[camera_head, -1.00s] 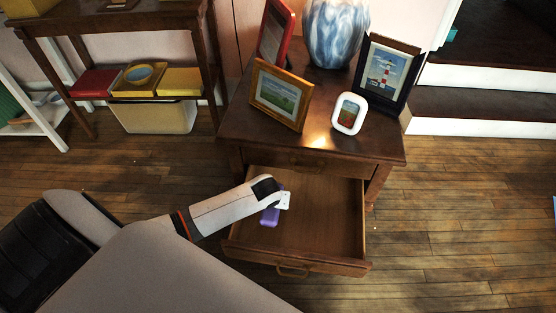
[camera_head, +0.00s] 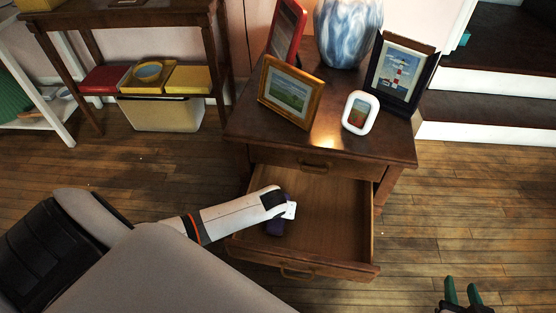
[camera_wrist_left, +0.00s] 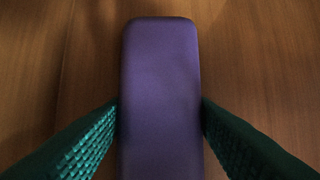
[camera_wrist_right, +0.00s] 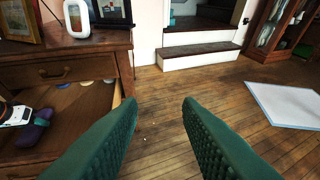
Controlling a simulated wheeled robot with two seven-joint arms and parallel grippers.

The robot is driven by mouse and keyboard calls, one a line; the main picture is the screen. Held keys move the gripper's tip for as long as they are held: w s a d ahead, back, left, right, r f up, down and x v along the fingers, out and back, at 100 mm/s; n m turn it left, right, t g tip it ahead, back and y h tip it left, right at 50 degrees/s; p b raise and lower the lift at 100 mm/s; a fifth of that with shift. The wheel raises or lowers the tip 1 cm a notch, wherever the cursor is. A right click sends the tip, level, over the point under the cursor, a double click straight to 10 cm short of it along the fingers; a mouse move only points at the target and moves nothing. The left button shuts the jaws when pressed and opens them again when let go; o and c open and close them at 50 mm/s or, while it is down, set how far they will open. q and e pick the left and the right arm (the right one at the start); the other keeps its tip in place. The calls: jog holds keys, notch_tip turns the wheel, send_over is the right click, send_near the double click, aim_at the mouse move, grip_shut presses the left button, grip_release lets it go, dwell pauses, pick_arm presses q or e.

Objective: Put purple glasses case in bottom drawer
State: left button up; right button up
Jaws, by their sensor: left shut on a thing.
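The purple glasses case (camera_head: 274,228) is inside the open bottom drawer (camera_head: 338,225) of the brown side table, near its left side. My left gripper (camera_wrist_left: 160,108) is shut on the case, with a green finger along each side of it in the left wrist view. The drawer's wooden floor shows beneath the case (camera_wrist_left: 160,65); whether they touch, I cannot tell. The case also shows at the left edge of the right wrist view (camera_wrist_right: 35,128). My right gripper (camera_head: 462,293) is open and empty, out to the right of the drawer.
On the side table (camera_head: 240,125) stand several picture frames and a blue-white vase (camera_head: 347,35). An upper drawer (camera_head: 318,164) is shut above the open one. A shelf table (camera_head: 125,18) stands at left. Steps (camera_head: 490,104) are behind at right.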

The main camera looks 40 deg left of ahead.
pick_arm(q)
jog(key=shift+f, duration=0.1)
jog(key=o, duration=1)
